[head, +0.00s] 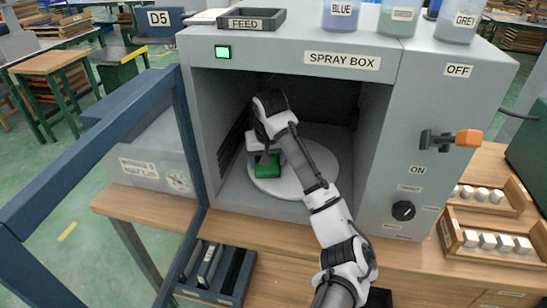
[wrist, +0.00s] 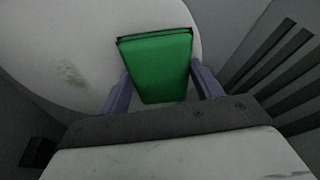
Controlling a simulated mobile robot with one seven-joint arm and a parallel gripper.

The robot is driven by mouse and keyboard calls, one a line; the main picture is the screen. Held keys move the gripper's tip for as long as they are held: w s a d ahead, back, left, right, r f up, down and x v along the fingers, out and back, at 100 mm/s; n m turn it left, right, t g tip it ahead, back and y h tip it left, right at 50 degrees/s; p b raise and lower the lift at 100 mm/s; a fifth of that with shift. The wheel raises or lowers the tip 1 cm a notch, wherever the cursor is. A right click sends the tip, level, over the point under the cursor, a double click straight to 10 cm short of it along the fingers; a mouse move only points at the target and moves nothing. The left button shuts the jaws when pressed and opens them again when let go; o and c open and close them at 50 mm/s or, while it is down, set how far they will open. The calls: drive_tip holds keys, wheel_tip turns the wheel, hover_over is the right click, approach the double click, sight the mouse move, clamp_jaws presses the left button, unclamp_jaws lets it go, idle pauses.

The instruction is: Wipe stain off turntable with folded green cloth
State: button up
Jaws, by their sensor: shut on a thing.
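The round white turntable (head: 290,182) lies on the floor of the spray box, and it also shows in the wrist view (wrist: 40,50). A faint green stain (wrist: 73,75) is on the turntable, left of my gripper in the wrist view; I cannot make it out in the head view. My gripper (wrist: 160,90) is inside the box, shut on the folded green cloth (wrist: 157,60), with a finger at each side. The cloth also shows in the head view (head: 266,167), low over the turntable's left part. Whether it touches the surface I cannot tell.
The spray box (head: 226,132) walls stand close around my arm, with a slatted side wall (wrist: 275,65) near the gripper. Its dark-framed door (head: 187,110) is open at the left.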

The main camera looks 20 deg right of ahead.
drive_tip(key=shift+w+d+p, duration=0.55)
drive_tip(key=shift+w+p, duration=0.15)
drive_tip(key=shift+w, duration=0.2)
drive_tip(key=shift+w+d, duration=0.35)
drive_tip(key=shift+w, duration=0.05)
drive_tip(key=shift+s+d+r+p, duration=0.1)
drive_tip(key=shift+s+d+p, duration=0.35)
drive_tip(key=shift+d, duration=0.3)
drive_tip(key=shift+s+d+r+p, duration=0.1)
drive_tip(key=shift+s+d+p, duration=0.2)
drive_tip(key=shift+s+d, duration=0.35)
drive_tip(key=shift+s+d+f+p, duration=0.1)
drive_tip(key=shift+s+d+p, duration=0.15)
drive_tip(key=shift+s+d, duration=0.6)
drive_tip(key=shift+s+d+f+p, duration=0.15)
drive_tip(key=shift+s+d+p, duration=0.2)
drive_tip(key=shift+d, duration=0.8)
drive_tip(key=shift+s+d+f+p, duration=0.1)
drive_tip(key=shift+s+d+p, duration=0.05)
drive_tip(key=shift+s+d, duration=0.7)
drive_tip(key=shift+s+d+p, duration=0.3)
drive_tip(key=shift+s+d, duration=0.1)
drive_tip(key=shift+d, duration=0.4)
drive_tip(key=shift+s+d+p, duration=0.25)
drive_tip(key=shift+s+d, duration=0.15)
drive_tip(key=shift+d, duration=0.35)
drive_tip(key=shift+r+p, duration=0.25)
drive_tip(key=shift+p, duration=0.1)
